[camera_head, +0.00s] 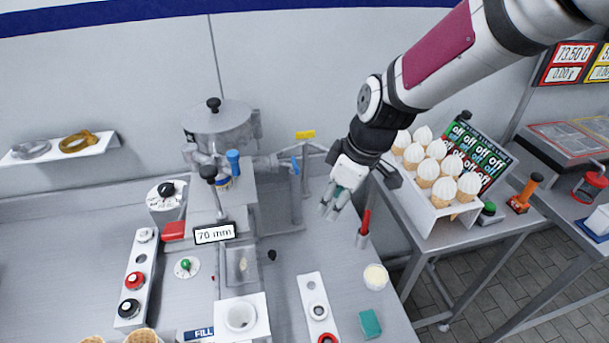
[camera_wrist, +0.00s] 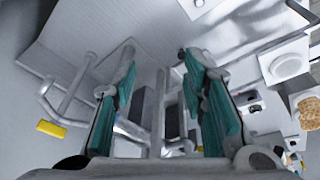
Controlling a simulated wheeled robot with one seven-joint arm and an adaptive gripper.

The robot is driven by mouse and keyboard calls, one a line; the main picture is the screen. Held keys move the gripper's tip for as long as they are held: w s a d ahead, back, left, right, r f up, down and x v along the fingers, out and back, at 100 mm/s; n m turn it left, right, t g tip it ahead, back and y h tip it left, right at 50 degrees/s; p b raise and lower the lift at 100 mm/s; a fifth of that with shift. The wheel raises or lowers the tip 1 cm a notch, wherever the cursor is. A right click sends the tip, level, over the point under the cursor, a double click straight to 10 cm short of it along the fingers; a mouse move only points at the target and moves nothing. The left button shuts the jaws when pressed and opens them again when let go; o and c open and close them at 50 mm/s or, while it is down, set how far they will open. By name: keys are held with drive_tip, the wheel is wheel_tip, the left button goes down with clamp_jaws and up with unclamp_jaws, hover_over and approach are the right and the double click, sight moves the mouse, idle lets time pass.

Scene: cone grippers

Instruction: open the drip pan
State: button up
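A shallow grey metal tray (camera_head: 240,266) sits in the worktop below the dispensing machine (camera_head: 222,150), behind the white plate marked FILL; it looks like the drip pan. A small black knob (camera_head: 272,255) stands just right of it. My gripper (camera_head: 335,202) is above the worktop, to the right of and behind the tray, not touching it. In the wrist view my gripper (camera_wrist: 158,55) has its two teal-padded fingers apart with nothing held between them. I cannot make out the pan clearly in the wrist view.
A branched grey pipe stand (camera_head: 303,190) rises between the machine and my gripper. A red-handled tool (camera_head: 364,225) stands in a holder just right of my fingers. A rack of filled cones (camera_head: 440,180) is further right. A white-topped cup (camera_head: 375,277) and teal block (camera_head: 370,323) are in front.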

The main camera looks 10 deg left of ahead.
sight(273, 253)
drive_tip(key=a+f+n, duration=0.1)
drive_tip(key=a+f, duration=0.3)
drive_tip(key=f, duration=0.2)
drive_tip(key=a+f+n+g+y+p, duration=0.1)
drive_tip(key=a+f, duration=0.4)
drive_tip(key=f, duration=0.2)
drive_tip(key=s+a+f+n+p, duration=0.1)
drive_tip(key=a+f, duration=0.3)
drive_tip(key=f, duration=0.3)
drive_tip(key=shift+a+f+g, duration=0.2)
drive_tip(key=shift+a+g, duration=0.1)
drive_tip(key=shift+c, duration=0.3)
clamp_jaws()
